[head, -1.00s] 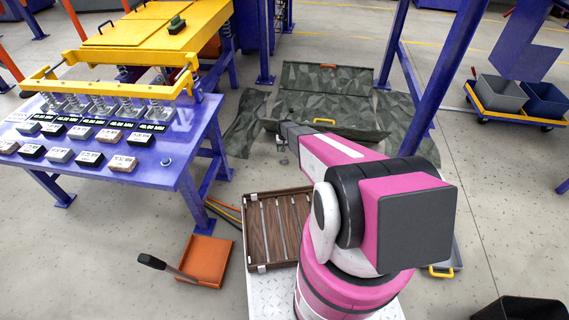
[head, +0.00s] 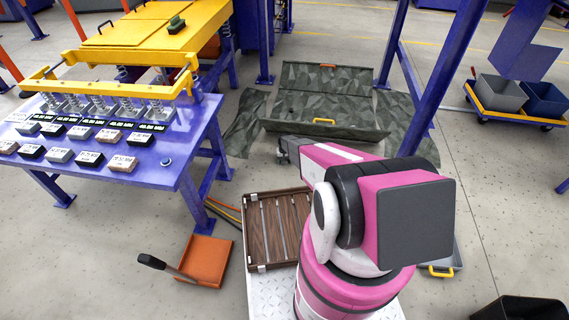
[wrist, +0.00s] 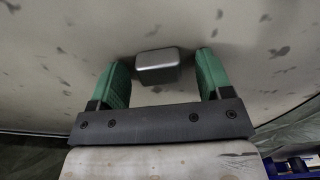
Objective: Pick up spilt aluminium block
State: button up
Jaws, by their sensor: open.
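A small grey metal block (wrist: 157,68) with rounded edges lies on the speckled grey floor in the wrist view. My gripper (wrist: 161,60) is open, with one green finger on each side of the block. Gaps show between the block and both fingers, so neither is seen to touch it. In the head view my gripper (head: 283,150) is low over the floor, just in front of the dark green sheeting. It is small there, and I cannot clearly make out the block in that view.
Dark green faceted sheeting (head: 325,105) with a yellow handle lies beyond my gripper. A blue table (head: 150,172) with labelled blocks stands left. A brown slatted case (head: 262,258) and an orange dustpan (head: 208,262) are nearer. A blue post (head: 447,80) rises at right.

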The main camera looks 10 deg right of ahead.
jog(key=c, duration=1)
jog(key=shift+r, duration=0.15)
